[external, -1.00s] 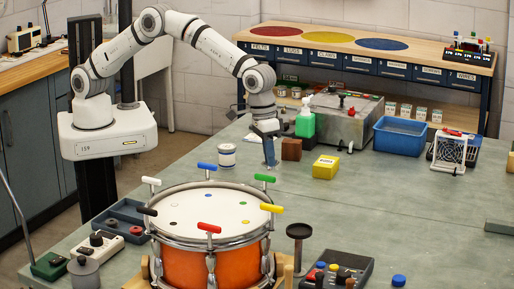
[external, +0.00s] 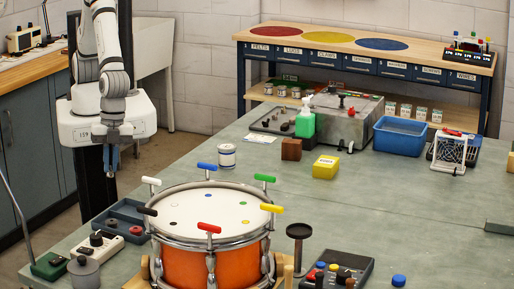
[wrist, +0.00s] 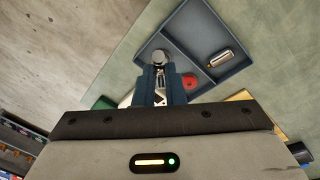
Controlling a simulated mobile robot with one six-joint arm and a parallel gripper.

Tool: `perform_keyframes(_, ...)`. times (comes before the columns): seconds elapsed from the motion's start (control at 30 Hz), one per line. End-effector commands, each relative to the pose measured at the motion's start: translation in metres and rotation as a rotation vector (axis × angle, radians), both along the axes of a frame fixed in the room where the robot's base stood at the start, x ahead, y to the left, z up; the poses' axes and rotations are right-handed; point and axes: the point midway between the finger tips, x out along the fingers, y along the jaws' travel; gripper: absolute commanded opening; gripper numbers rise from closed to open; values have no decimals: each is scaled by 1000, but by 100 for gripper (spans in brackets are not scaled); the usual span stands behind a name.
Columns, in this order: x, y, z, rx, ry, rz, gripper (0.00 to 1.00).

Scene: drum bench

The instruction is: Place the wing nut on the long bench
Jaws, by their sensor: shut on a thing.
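My gripper (external: 111,158) hangs low at the left, in front of my base and off the left edge of the large grey-green bench (external: 390,225). In the wrist view, its blue fingers (wrist: 161,85) are shut on a small silver metal piece (wrist: 160,72), apparently the wing nut. The fingers hide much of it, so its wings are not clear. In the external view the piece is too small to make out. A wood-topped bench (external: 447,61) with red, blue and yellow discs stands along the back wall. The pictures do not settle which is the long bench.
A divided dark tray (external: 128,207) sits on the grey-green bench's left edge; it also shows in the wrist view (wrist: 207,20). The orange drum (external: 188,268) stands beside it. A white tin (external: 226,155), yellow box (external: 325,167) and blue bin (external: 400,136) stand farther back. The bench's right middle is clear.

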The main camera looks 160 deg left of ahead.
Motion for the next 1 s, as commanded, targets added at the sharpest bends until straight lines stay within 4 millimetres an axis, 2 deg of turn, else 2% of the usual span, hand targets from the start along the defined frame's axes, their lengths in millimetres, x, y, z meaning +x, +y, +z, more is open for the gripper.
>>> perform_keyframes(0.17, -5, -7, -13, 0, 0, -29, 0)
perform_keyframes(0.47, -4, -2, -52, 10, -4, -54, 0)
perform_keyframes(0.73, -6, 30, -48, 123, -26, -358, 0)
perform_keyframes(1.0, -7, 35, -55, 140, -24, -406, 0)
